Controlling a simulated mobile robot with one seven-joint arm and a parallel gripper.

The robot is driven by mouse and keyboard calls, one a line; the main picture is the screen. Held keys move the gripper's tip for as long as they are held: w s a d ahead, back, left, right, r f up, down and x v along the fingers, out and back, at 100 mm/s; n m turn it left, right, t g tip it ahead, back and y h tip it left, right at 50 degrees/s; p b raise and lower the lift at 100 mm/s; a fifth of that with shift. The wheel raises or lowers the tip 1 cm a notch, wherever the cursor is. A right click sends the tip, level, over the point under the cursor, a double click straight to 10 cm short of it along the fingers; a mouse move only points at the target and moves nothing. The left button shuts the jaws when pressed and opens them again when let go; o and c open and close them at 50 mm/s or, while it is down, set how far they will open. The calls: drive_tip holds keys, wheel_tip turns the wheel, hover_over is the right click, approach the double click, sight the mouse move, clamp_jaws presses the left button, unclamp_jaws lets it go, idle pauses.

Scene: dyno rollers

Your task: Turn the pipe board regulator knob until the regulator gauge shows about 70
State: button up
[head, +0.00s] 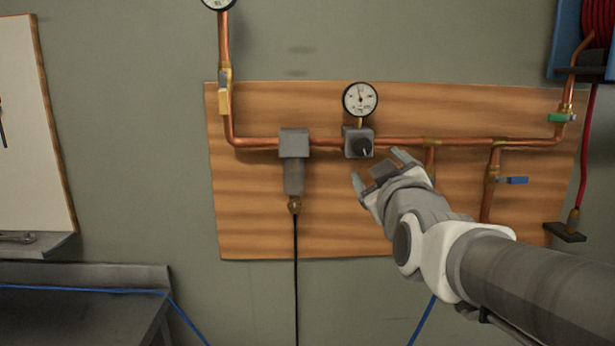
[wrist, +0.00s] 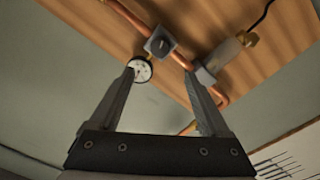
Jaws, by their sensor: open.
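The regulator knob (head: 365,148) is a small dark knob with a pale mark on the front of a grey regulator block (head: 351,140). The block sits on the copper pipe of the wooden board. The round white regulator gauge (head: 360,98) stands above it, with its needle pointing roughly up; its numbers are too small to read. My gripper (head: 380,168) is open and empty, just below and right of the knob, apart from it. In the wrist view the open fingers (wrist: 168,90) show with the regulator block (wrist: 160,41) beyond and between them. The left finger partly covers the gauge (wrist: 141,69).
A grey filter unit (head: 293,170) hangs left of the regulator. Yellow (head: 224,100), green (head: 561,118) and blue (head: 513,180) valve handles sit on the pipes. A red hose reel (head: 597,22) is at the upper right. A bench (head: 90,290) stands at the lower left.

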drive_tip(key=shift+s+f, duration=0.1)
drive_tip(key=shift+s, duration=2.25)
drive_tip(key=shift+a, duration=0.1)
drive_tip(key=s+f+m+g+p, duration=0.3)
drive_tip(key=s+f+g, duration=0.3)
drive_tip(key=s, duration=0.2)
drive_tip(key=s+f+m+g+p, duration=0.3)
drive_tip(key=s+f+g+p, duration=0.2)
drive_tip(key=s, duration=0.4)
drive_tip(key=shift+s+d+f+g+y, duration=0.2)
drive_tip(key=shift+d+f+g+y, duration=0.1)
drive_tip(key=shift+f+g, duration=0.65)
